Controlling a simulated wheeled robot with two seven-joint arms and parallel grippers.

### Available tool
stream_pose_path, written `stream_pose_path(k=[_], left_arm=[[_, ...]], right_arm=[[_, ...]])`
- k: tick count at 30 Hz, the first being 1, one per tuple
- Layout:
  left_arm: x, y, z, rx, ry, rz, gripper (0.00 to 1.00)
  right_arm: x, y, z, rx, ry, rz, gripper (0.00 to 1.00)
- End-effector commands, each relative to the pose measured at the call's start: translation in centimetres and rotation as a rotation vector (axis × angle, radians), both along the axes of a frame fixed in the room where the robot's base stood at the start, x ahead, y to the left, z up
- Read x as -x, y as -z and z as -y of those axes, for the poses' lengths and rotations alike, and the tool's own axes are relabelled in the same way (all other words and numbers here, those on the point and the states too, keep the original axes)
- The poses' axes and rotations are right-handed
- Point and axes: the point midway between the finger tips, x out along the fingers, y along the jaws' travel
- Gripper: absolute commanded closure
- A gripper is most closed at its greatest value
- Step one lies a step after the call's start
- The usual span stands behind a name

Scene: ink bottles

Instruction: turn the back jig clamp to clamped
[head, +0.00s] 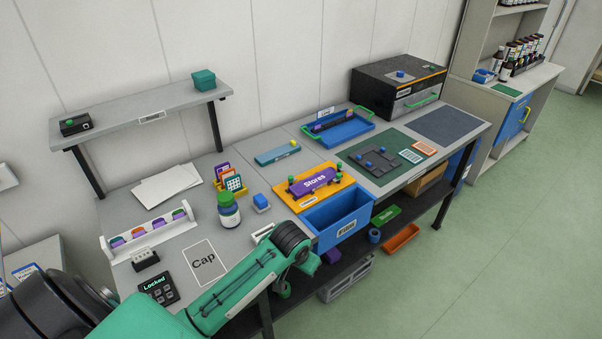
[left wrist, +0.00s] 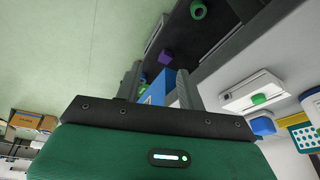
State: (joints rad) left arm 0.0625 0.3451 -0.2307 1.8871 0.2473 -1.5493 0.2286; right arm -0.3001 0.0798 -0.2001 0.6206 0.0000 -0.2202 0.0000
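An orange jig board (head: 325,198) lies on the bench in the head view, behind the blue bin. A purple plate marked "Stores" (head: 314,182) sits on it. Green-topped clamp parts stand at its ends, one at the back right (head: 339,167) and one at the left (head: 291,179). Their exact turn is too small to tell. My left gripper (left wrist: 160,82) is open and empty in the left wrist view, fingers apart. In the head view my left arm reaches the bench's front edge, short of the jig; its fingers are hidden there. My right gripper is out of view.
The blue bin (head: 339,218) stands in front of the jig. A green-capped bottle (head: 228,210), a blue cube (head: 261,202) and a card rack (head: 230,180) are left of it. A teal flat case (head: 277,153) lies behind. A shelf (head: 375,225) runs below the bench.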

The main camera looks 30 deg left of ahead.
Motion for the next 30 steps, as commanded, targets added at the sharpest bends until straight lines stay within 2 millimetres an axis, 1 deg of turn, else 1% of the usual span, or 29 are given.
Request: stream_pose_path(k=[1, 8, 11, 14, 17, 18, 21, 24, 27, 30], left_arm=[[-0.8, -0.2, -0.4, -0.003, -0.006, 0.003, 0.61], [-3.8, -1.2, -2.0, -0.01, -0.042, 0.008, 0.61], [-5.6, -1.9, -2.9, -0.012, -0.063, 0.011, 0.61], [-7.7, -2.8, -4.3, -0.016, -0.096, 0.015, 0.61], [-10.8, -4.4, -6.5, -0.019, -0.146, 0.024, 0.61], [-12.2, -5.3, -7.7, -0.018, -0.172, 0.028, 0.61], [-15.6, -7.9, -10.7, -0.015, -0.246, 0.039, 0.61], [-18.3, -10.7, -13.8, -0.005, -0.322, 0.053, 0.61], [-20.3, -13.1, -16.4, 0.008, -0.387, 0.064, 0.61], [-21.5, -14.9, -18.2, 0.02, -0.434, 0.073, 0.61]], right_arm=[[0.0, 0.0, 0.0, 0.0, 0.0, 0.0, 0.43], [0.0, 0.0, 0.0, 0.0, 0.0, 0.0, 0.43], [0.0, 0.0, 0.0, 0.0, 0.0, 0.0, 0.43], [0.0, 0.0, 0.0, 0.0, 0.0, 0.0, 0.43], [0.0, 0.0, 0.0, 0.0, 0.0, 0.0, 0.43], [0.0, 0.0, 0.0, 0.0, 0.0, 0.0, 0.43], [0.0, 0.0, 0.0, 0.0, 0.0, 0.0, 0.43], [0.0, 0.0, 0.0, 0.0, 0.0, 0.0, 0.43], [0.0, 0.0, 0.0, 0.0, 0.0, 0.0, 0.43], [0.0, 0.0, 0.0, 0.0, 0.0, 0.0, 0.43]])
